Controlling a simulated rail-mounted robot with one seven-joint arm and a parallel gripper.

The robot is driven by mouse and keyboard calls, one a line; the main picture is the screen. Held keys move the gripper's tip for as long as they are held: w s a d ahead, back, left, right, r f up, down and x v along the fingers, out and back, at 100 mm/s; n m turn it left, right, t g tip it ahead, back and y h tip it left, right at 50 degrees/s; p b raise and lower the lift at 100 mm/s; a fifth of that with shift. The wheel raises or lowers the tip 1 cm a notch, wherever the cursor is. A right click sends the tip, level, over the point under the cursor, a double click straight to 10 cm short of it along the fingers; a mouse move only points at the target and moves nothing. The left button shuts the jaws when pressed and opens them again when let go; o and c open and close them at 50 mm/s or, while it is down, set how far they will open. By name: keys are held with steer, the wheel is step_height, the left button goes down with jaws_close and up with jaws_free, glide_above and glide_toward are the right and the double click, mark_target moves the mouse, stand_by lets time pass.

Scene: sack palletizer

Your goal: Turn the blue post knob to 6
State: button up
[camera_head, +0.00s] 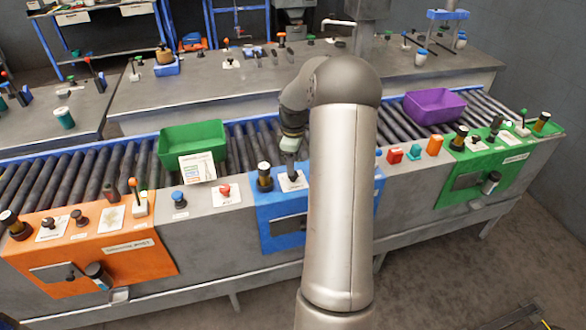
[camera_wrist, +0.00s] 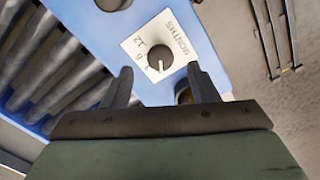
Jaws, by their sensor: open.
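The blue post (camera_head: 282,236) stands in the middle of the front line, partly hidden behind my arm. In the wrist view its dark round knob (camera_wrist: 160,54) sits on a white card (camera_wrist: 148,37) printed 6, 12 and MONTHS. A pale mark shows on the knob's lower side in that picture; exactly which number it points to I cannot tell. My gripper (camera_wrist: 160,70) is open, its two fingers either side of the knob's line, apart from it and holding nothing. In the head view my gripper (camera_head: 291,150) is over the post's card.
A black knob with a pale top (camera_head: 265,177) stands left of the card on the blue post. The orange post (camera_head: 75,255) is left, the green post (camera_head: 480,170) right. A green bin (camera_head: 192,138) and a purple bin (camera_head: 434,104) sit on the roller conveyor (camera_head: 70,168) behind.

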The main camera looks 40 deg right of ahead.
steer(key=shift+f, duration=1.85)
steer(key=c, duration=1)
